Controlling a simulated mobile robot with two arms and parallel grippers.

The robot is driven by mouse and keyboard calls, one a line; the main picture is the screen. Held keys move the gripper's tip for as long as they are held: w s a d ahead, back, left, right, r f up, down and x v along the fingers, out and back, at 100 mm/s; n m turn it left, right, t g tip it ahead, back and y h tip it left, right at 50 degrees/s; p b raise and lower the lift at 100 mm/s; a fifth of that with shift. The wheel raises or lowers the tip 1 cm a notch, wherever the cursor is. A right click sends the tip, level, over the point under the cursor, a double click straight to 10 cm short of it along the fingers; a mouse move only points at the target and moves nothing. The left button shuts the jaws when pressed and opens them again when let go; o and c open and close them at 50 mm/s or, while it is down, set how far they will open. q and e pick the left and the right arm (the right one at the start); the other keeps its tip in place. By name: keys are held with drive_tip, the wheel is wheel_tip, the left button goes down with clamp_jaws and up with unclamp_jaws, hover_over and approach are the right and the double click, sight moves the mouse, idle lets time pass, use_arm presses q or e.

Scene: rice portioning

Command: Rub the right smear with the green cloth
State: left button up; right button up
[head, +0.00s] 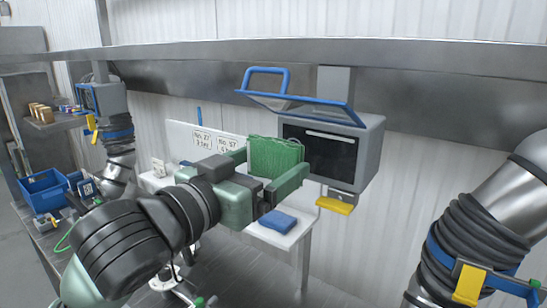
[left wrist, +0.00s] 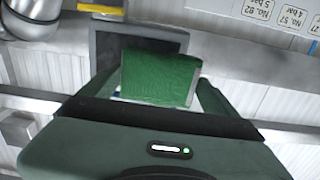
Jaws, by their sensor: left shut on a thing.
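My left gripper (head: 273,187) is shut on the green cloth (head: 275,157), which stands up between its green fingers. In the left wrist view, the cloth (left wrist: 160,78) sits between the fingers in front of a dark screen (left wrist: 110,38). In the head view the dark screen (head: 335,160) is in a grey housing just right of and behind the cloth. A pale streak crosses its upper part; I cannot tell whether it is a smear or a reflection. The cloth hides the screen's left side, and I cannot tell whether it touches. My right gripper is not in view.
A blue-framed flap (head: 300,107) juts out above the screen, and a yellow handle (head: 335,205) is below it. A folded blue cloth (head: 279,221) lies on the white table. A ribbed black sleeve (head: 465,245) stands at right. A blue bin (head: 43,190) is at left.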

use_arm(q)
drive_tip(key=shift+s, duration=0.1)
drive_tip(key=shift+p+v, duration=0.3)
drive_tip(key=shift+v, duration=1.25)
